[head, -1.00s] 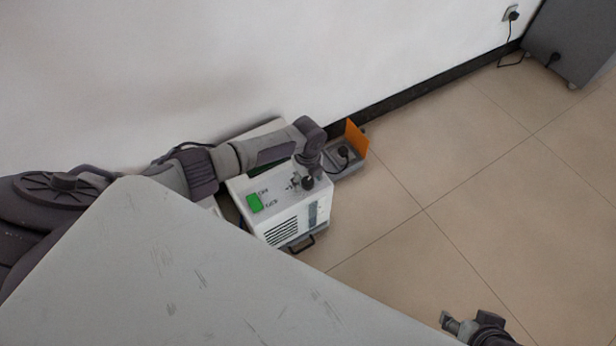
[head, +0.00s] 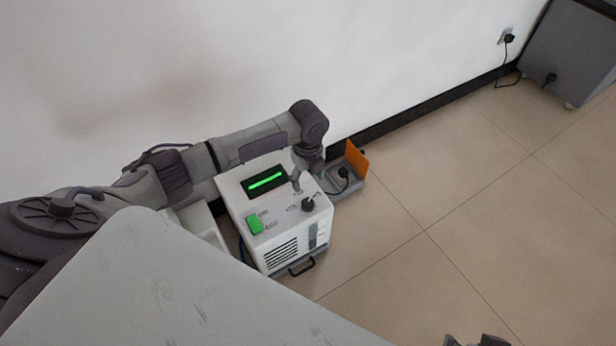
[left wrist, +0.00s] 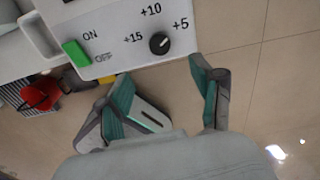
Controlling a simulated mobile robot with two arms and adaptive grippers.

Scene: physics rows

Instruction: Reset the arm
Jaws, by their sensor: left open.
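My left arm comes in from the left in the head view, and its gripper (head: 298,181) hangs over the top of a white box-shaped machine (head: 285,250). In the left wrist view the left gripper (left wrist: 168,98) is open, its two green-padded fingers apart with nothing between them. The machine's panel holds a green ON/OFF switch (head: 254,224), a black knob (head: 308,204) with +5, +10 and +15 marks, and a lit green display (head: 265,181). The switch (left wrist: 77,53) and knob (left wrist: 159,43) also show in the left wrist view. Only a tip of my right gripper (head: 478,341) shows at the bottom edge.
Behind the machine is a grey tray (head: 347,186) with an orange flap (head: 356,159) and a black plug. A white wall runs along the back. A grey cabinet (head: 585,50) stands at the far right. The tiled floor (head: 450,200) between is clear.

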